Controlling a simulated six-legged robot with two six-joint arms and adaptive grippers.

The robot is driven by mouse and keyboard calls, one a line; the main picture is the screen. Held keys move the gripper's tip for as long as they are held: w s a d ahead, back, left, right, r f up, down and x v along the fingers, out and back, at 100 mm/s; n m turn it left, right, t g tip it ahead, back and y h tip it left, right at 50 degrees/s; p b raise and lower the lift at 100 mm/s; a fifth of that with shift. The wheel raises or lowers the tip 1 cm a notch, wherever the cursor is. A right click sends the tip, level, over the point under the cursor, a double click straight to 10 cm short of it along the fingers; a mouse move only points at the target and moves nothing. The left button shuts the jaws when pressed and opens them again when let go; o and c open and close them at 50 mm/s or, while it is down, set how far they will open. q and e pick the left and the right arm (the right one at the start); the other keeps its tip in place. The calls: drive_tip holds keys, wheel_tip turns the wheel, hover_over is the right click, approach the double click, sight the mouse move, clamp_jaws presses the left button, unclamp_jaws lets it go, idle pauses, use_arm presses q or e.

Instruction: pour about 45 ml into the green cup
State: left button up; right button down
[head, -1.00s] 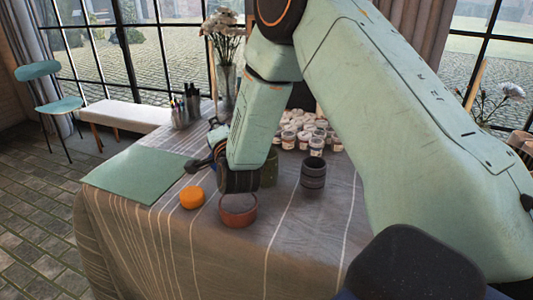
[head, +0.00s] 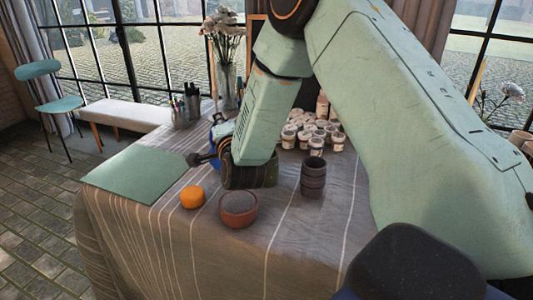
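A dark green cup (head: 268,174) stands on the cloth-covered table, mostly hidden behind the end of my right arm. My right gripper (head: 203,157) is at the left of that arm's end, pointing left above the table. It is largely hidden by the wrist, so its opening is unclear. My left gripper is not in view. No pouring stream is visible.
A reddish-brown bowl (head: 238,210) and an orange round object (head: 192,197) stand near the front. A dark ribbed cup (head: 313,178) stands to the right, before several paint jars (head: 316,143). A green mat (head: 135,174) lies left. Behind are a brush holder (head: 180,113) and a flower vase (head: 227,87).

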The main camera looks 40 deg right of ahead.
drive_tip(key=shift+s+d+r+m, duration=0.15)
drive_tip(key=shift+d+r+m, duration=0.25)
drive_tip(key=shift+r+m, duration=0.15)
idle(2.0)
